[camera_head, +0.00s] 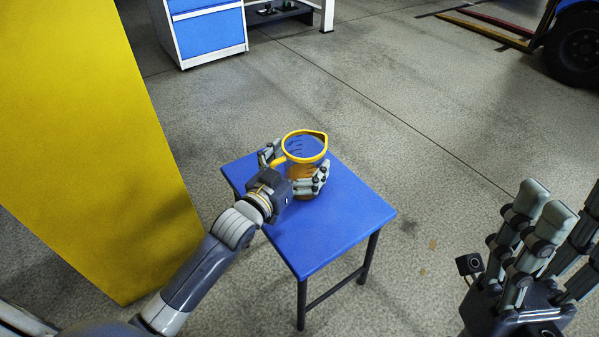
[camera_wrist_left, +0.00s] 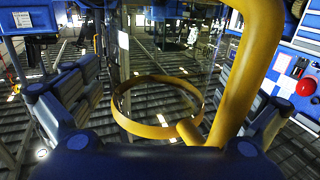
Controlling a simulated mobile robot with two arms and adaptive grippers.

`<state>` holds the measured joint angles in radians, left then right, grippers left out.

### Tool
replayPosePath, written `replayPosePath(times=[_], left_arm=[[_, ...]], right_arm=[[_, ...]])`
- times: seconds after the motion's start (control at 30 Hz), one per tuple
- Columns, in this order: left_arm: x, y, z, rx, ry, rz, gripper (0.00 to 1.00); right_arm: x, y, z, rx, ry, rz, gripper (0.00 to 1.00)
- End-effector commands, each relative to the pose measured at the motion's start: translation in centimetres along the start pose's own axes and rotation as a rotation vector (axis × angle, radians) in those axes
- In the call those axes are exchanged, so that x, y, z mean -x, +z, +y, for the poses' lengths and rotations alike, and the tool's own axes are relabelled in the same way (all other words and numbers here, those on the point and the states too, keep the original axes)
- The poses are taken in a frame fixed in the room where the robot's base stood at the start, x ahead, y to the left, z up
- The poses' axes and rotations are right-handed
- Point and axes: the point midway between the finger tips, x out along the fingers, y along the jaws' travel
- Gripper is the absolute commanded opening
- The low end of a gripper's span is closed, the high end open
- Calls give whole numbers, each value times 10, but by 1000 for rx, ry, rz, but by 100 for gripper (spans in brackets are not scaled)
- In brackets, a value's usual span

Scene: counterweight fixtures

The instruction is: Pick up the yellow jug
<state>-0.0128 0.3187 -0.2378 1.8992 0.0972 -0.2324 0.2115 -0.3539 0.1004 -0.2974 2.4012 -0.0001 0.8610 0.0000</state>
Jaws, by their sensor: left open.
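The yellow jug (camera_head: 305,146) stands upright on the blue table (camera_head: 335,226), with a yellow rim, a spout to the right and a see-through body with dark marks. My left gripper (camera_head: 296,172) is open around the jug, with fingers on both its left and right sides; I cannot tell whether they touch it. The left wrist view shows the jug's rim and thick handle (camera_wrist_left: 252,62) close up, between the fingers. My right gripper (camera_head: 535,250) is at the lower right, away from the table, its fingers extended and apart with nothing in them.
A large yellow panel (camera_head: 85,140) stands left of the table. A blue and white cabinet (camera_head: 207,30) is at the back left. A vehicle with forks (camera_head: 490,28) is at the back right. The table's front part is bare, and the floor to its right is clear.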

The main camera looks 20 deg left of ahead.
Motion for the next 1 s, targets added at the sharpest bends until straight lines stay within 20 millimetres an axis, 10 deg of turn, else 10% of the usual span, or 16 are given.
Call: replayPosePath(times=[0.47, 1.0], left_arm=[[0, -2, 0, -1, 0, 5, 13], [0, -7, 0, -1, 0, 5, 13]], right_arm=[[0, 0, 0, 0, 0, -2, 50], [-3, 10, 0, 2, 0, -50, 50]])
